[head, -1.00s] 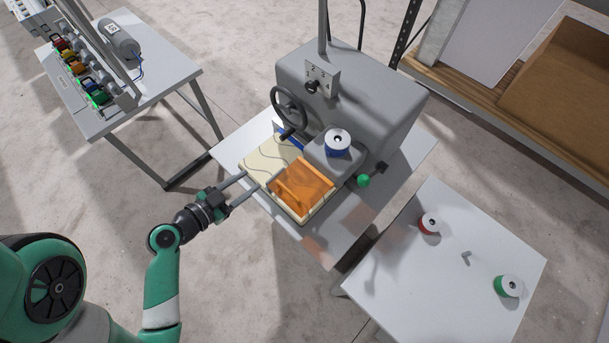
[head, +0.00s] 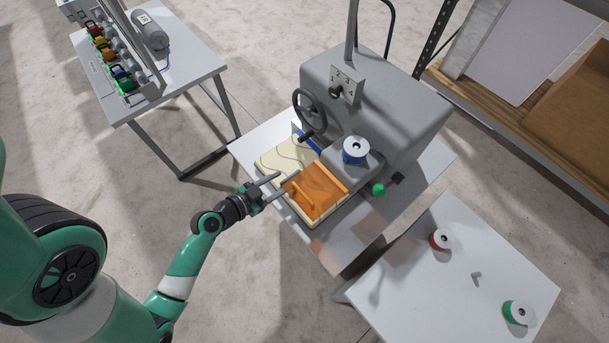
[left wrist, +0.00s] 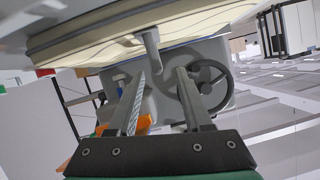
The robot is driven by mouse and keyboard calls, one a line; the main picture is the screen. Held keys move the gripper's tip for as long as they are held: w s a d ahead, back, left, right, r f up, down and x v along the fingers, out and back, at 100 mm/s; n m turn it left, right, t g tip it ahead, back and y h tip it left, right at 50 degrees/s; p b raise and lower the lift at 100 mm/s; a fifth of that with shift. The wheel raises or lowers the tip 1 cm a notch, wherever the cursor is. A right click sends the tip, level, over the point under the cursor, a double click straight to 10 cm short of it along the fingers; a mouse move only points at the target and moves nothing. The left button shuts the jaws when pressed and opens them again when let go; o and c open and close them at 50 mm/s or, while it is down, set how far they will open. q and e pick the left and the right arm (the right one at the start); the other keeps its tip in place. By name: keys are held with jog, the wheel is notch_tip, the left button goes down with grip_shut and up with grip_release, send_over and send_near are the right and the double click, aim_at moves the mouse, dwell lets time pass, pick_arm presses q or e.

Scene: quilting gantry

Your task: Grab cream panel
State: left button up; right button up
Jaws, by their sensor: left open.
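The cream panel (head: 281,154) with wavy dark stitch lines lies flat on the grey sewing machine's table. The orange guard (head: 318,190) covers its front part. In the left wrist view, the cream panel (left wrist: 150,38) spans the top of the picture, its layered edge close to the fingers. My left gripper (head: 281,184) is open at the panel's left edge, beside the orange guard. In the left wrist view, the left gripper (left wrist: 160,78) shows two fingers apart, with nothing clearly held between them. Whether a finger touches the panel is unclear. My right gripper is out of view.
The grey machine (head: 375,95) with its handwheel (head: 309,110) rises behind the panel. A blue spool (head: 356,151) sits on it. A side table (head: 450,270) holds red and green spools. A rack table (head: 165,75) stands at back left. Floor between is clear.

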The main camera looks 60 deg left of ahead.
aim_at(286, 179)
pick_arm(q)
jog(key=p+x, duration=0.1)
jog(key=x, duration=0.4)
jog(key=shift+d, duration=0.1)
jog(key=shift+s, duration=0.1)
grip_shut()
dwell(1.1)
